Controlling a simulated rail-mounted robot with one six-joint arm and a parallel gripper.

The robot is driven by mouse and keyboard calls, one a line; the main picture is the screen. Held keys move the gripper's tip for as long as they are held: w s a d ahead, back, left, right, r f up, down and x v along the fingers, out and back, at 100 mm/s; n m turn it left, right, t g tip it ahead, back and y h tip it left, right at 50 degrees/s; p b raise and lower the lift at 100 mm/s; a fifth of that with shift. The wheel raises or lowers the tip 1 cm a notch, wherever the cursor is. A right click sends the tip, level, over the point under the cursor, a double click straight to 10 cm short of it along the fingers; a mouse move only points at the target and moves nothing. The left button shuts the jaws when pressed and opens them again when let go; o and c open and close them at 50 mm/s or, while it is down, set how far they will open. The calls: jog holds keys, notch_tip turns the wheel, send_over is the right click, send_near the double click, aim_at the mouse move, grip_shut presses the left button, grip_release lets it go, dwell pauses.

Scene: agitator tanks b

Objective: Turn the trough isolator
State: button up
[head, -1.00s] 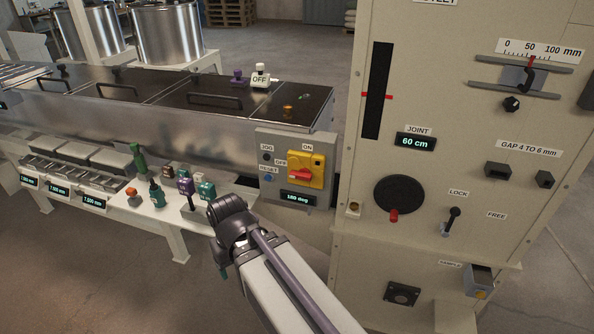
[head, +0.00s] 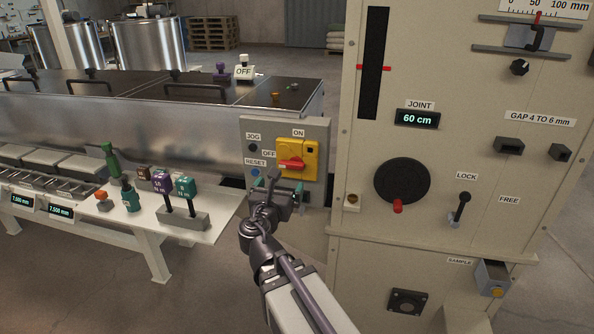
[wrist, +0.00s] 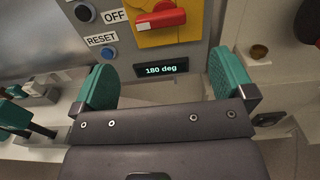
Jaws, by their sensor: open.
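The trough isolator is a yellow plate (head: 309,150) with a red handle (head: 291,165) on a grey panel. The handle lies about level, its end toward the OFF label on the left; the ON label is above. In the wrist view the red handle (wrist: 160,19) is at the top centre, partly cut off by the frame. My gripper (head: 279,187) is open and empty, with green fingers spread just below the handle. In the wrist view the gripper (wrist: 160,78) straddles the small display (wrist: 161,70), which reads 180 deg, apart from the handle.
JOG (head: 252,147) and blue RESET (head: 255,173) buttons sit left of the isolator. The tall beige cabinet (head: 335,200) with a crank wheel (head: 402,181) stands close on the right.

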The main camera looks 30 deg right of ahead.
aim_at(291, 167)
jog(key=x, duration=1.1)
jog(key=shift+s, duration=0.1)
jog(key=c, duration=0.8)
jog(key=shift+c, duration=0.2)
